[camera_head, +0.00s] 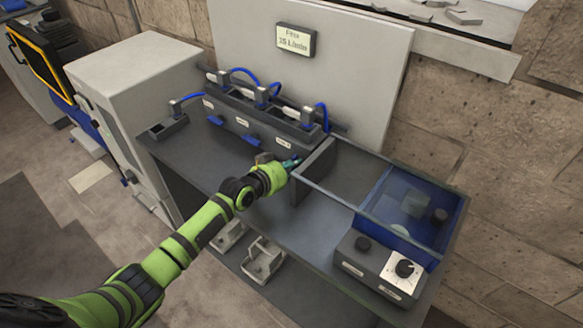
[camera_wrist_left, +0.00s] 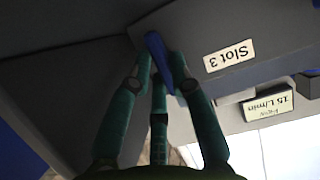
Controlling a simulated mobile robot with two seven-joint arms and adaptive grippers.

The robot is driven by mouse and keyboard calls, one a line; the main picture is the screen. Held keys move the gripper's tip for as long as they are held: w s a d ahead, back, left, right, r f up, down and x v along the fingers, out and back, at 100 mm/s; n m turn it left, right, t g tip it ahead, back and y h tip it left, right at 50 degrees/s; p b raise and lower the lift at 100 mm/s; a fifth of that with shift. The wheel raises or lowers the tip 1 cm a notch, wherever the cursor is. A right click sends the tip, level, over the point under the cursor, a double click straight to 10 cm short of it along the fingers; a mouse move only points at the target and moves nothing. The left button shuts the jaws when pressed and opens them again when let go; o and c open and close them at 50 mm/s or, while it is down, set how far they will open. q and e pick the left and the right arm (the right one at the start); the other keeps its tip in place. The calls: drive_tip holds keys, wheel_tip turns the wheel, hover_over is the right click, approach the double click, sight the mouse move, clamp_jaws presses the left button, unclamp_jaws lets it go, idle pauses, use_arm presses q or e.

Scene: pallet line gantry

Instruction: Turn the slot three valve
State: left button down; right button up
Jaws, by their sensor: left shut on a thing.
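The slot three valve handle is a blue lever (camera_wrist_left: 158,50) beside the upside-down "Slot 3" label (camera_wrist_left: 229,55) in the left wrist view. My left gripper (camera_wrist_left: 160,62) has its green fingers around the lever and is shut on it. In the head view my left gripper (camera_head: 292,163) is at the right end of the dark valve block (camera_head: 235,115), where it hides the third handle. The other two blue handles (camera_head: 215,120) (camera_head: 252,140) stick out below their labels. My right gripper is not in view.
A flow display (camera_head: 296,40) reads 15 L/min on the grey back panel. A glass-topped enclosure (camera_head: 345,175) stands close right of the gripper.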

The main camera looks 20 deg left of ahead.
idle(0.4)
use_arm(q)
drive_tip(key=c, duration=1.1)
unclamp_jaws()
drive_tip(key=shift+s, duration=0.15)
drive_tip(key=v, duration=1.1)
drive_tip(key=shift+s+a+r, duration=0.15)
drive_tip(key=shift+s+a, duration=0.05)
drive_tip(key=shift+s, duration=0.15)
